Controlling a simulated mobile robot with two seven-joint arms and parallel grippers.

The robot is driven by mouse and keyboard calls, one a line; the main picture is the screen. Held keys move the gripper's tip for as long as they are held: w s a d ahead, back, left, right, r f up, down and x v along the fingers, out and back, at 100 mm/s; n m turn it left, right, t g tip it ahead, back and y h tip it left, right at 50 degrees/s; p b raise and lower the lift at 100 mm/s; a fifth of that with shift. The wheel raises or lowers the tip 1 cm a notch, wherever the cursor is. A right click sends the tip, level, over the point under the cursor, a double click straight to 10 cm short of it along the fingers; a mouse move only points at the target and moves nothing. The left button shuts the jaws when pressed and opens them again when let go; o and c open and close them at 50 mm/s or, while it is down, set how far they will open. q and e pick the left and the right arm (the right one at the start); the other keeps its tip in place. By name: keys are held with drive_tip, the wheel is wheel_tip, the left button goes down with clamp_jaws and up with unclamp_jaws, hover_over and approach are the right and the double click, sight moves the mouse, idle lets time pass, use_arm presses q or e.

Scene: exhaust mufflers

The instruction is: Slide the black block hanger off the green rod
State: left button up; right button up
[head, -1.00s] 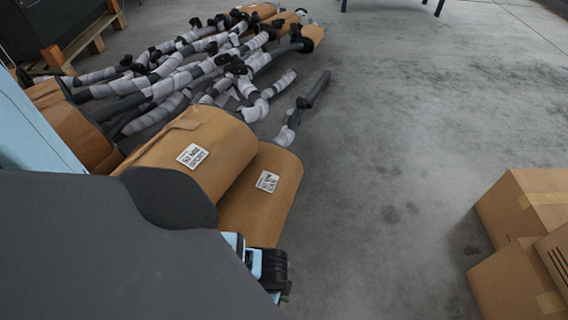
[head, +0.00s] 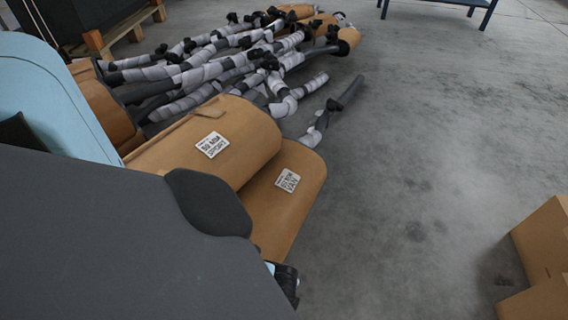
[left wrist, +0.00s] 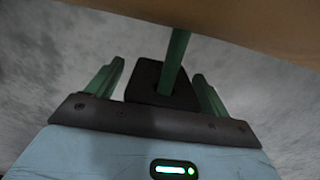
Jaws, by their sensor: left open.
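In the left wrist view the green rod (left wrist: 176,55) comes down from the top, below a tan wrapped surface, and meets the black block hanger (left wrist: 147,78). The hanger is still on the rod, at its near end. My left gripper (left wrist: 159,72) is open, with one green finger on each side of the hanger. A gap shows between the left finger and the block. The right finger is closer to it, and I cannot tell whether it touches. In the head view the rod and hanger cannot be made out behind my own dark arm. My right gripper is not in view.
In the head view, tan-wrapped mufflers (head: 282,208) with white labels lie beside my arm. Several grey wrapped pipes (head: 205,75) lie behind them. Cardboard boxes (head: 543,240) stand at the right edge. The concrete floor (head: 420,150) between is clear.

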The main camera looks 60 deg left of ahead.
use_arm(q)
drive_tip(key=shift+f, duration=0.2)
drive_tip(key=c, duration=1.1)
drive_tip(key=shift+r+p, duration=0.2)
drive_tip(key=shift+p, duration=0.15)
drive_tip(key=shift+d, duration=0.1)
drive_tip(key=shift+w+d, duration=0.25)
drive_tip(key=shift+d, duration=0.1)
drive_tip(key=shift+w+d+b, duration=0.15)
drive_tip(key=shift+w+d, duration=0.4)
drive_tip(key=shift+d, duration=0.4)
drive_tip(key=shift+w+d+b, duration=0.15)
drive_tip(key=shift+w+d, duration=0.45)
drive_tip(key=shift+d, duration=0.35)
drive_tip(key=shift+w+d+b, duration=0.15)
drive_tip(key=shift+w+d, duration=0.4)
drive_tip(key=shift+d, duration=0.4)
